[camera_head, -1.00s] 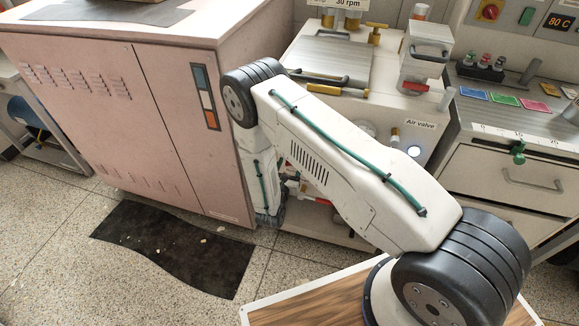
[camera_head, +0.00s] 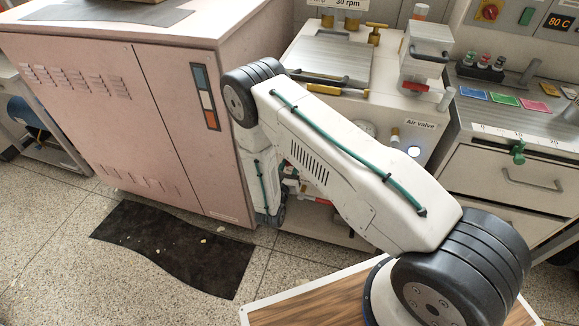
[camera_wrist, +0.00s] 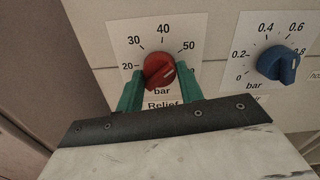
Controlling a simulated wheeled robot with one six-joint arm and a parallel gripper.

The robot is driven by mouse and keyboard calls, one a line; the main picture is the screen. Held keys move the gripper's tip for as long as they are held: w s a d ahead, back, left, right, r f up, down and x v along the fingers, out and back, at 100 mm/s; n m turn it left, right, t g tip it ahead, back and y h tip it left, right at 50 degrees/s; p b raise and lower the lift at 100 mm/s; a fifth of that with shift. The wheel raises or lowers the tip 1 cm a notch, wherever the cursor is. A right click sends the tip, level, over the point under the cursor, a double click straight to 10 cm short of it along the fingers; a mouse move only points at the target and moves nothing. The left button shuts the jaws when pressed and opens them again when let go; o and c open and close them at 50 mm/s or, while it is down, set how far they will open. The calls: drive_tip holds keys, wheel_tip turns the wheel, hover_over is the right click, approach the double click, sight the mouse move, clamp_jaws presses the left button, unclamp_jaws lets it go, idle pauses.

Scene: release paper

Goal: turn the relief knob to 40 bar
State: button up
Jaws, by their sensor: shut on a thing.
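The red relief knob (camera_wrist: 157,66) is on a white dial plate in the wrist view, marked from 20 to 50 bar with "Relief" below. My gripper (camera_wrist: 159,72) has its two green fingers on either side of the knob and is shut on it. In the head view my arm hides the knob and the gripper.
A blue knob (camera_wrist: 279,64) with a 0 to 0.8 scale sits close on the right. A pink cabinet (camera_head: 120,110) stands left of my arm. The air valve label (camera_head: 420,124) and a grey bench with drawers (camera_head: 515,180) are to the right. A dark mat (camera_head: 175,245) lies on the floor.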

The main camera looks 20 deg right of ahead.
drive_tip(key=n, duration=0.4)
drive_tip(key=shift+s+d+n, duration=0.1)
drive_tip(key=shift+n, duration=1.9)
drive_tip(key=o, duration=1)
drive_tip(key=v, duration=0.7)
drive_tip(key=shift+s+a, duration=0.25)
drive_tip(key=shift+s, duration=0.05)
